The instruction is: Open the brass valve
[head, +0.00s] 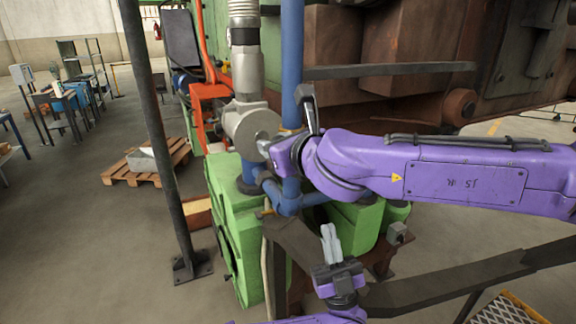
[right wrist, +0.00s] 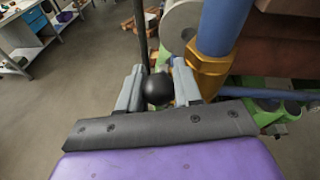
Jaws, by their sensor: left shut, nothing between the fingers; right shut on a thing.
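The brass valve (right wrist: 205,72) is a gold-coloured body around the blue pipe (right wrist: 226,25), just right of my right gripper in the right wrist view. My right gripper (right wrist: 158,82) is shut on a round black knob (right wrist: 158,90), with one grey finger on each side of it. Any lever joining the knob to the valve is hidden. In the head view, only a little brass (head: 290,131) shows on the upright blue pipe (head: 292,60), and my purple right arm covers the rest. My left gripper (head: 330,235) is shut and empty, below and apart from the valve.
Green machinery (head: 232,200) and a grey pipe (head: 247,70) stand beside the valve. A dark upright post (head: 150,120) is to the left. A dark rail (head: 440,285) runs near my left gripper. A pallet (head: 150,165) lies on the open floor.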

